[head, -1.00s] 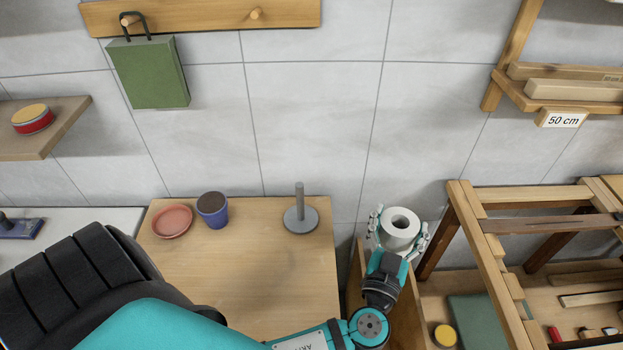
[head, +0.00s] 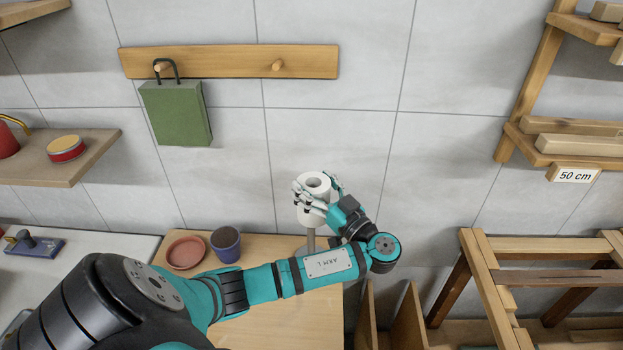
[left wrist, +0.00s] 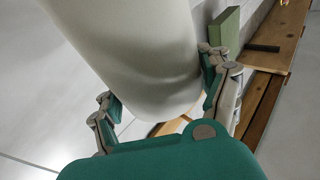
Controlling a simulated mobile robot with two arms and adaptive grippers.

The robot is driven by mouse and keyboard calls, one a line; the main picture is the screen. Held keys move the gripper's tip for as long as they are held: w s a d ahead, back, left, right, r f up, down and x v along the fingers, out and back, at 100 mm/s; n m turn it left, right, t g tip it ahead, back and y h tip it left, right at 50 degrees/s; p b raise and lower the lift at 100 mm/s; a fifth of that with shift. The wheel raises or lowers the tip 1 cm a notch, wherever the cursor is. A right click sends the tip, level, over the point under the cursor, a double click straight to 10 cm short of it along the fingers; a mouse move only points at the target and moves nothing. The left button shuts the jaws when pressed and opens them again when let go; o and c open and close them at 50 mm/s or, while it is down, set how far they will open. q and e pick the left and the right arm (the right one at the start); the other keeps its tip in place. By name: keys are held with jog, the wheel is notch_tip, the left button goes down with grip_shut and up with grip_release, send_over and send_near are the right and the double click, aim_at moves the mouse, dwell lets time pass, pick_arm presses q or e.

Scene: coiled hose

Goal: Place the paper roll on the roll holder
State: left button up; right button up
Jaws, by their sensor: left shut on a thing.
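The white paper roll (head: 316,184) is upright between the fingers of my left gripper (head: 318,193), which is shut on it. In the left wrist view the roll (left wrist: 130,45) fills the space between the two sides of the gripper (left wrist: 163,90). The grey post of the roll holder (head: 311,239) shows directly below the roll. Its base is mostly hidden behind my left arm. I cannot tell whether the post's tip is inside the roll or just under it. My right gripper is not in view.
The wooden table (head: 270,325) also holds a pink saucer (head: 185,253) and a blue pot (head: 226,245). A green bag (head: 176,114) hangs from the wall rack (head: 225,62). A wooden frame (head: 540,247) stands to the right.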

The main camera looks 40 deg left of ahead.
aim_at(314, 238)
pick_arm(q)
jog(key=shift+s+a+g, duration=0.1)
jog(key=shift+a+g, duration=0.1)
jog(key=shift+g, duration=0.2)
notch_tip(314, 238, down, 13)
jog(key=shift+f+p, duration=0.1)
jog(key=shift+p, duration=0.25)
jog(key=shift+f+b, duration=0.35)
jog(key=shift+f, duration=1.9)
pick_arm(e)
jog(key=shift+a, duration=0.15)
pick_arm(q)
jog(key=shift+f, duration=0.1)
jog(key=o, duration=1.5)
jog(key=shift+c, duration=0.2)
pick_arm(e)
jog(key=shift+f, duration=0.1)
